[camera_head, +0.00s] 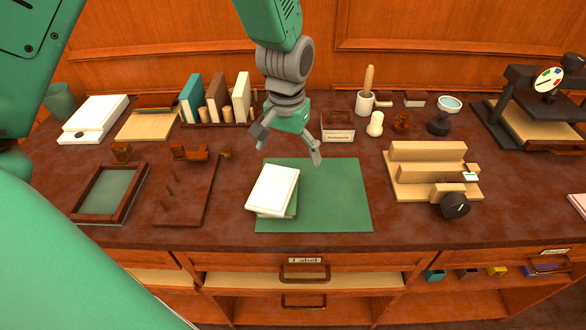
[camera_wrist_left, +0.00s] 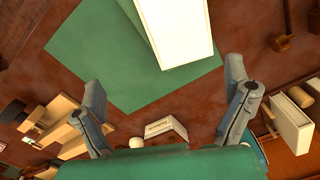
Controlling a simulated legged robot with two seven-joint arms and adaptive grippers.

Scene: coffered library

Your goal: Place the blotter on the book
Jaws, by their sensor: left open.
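A white-topped book-like block (camera_head: 273,188) with a green layer under it lies on the left part of a flat green mat (camera_head: 335,195). Both also show in the wrist view, the white block (camera_wrist_left: 178,30) and the mat (camera_wrist_left: 105,50). I cannot tell for sure which thing is the blotter; a small brown wooden piece (camera_head: 400,122) stands behind the mat, to the right. My left gripper (camera_head: 287,150) is open and empty, above the mat's back edge and behind the white block. Its spread fingers (camera_wrist_left: 165,98) frame the wrist view. My right gripper is not in view.
A labelled box (camera_head: 338,130) stands close behind my left gripper. A stepped wooden stand (camera_head: 430,170) is to the right, a dark press (camera_head: 525,110) beyond it. A framed tray (camera_head: 110,192) and a pegged board (camera_head: 188,190) lie left. The mat's right part is bare.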

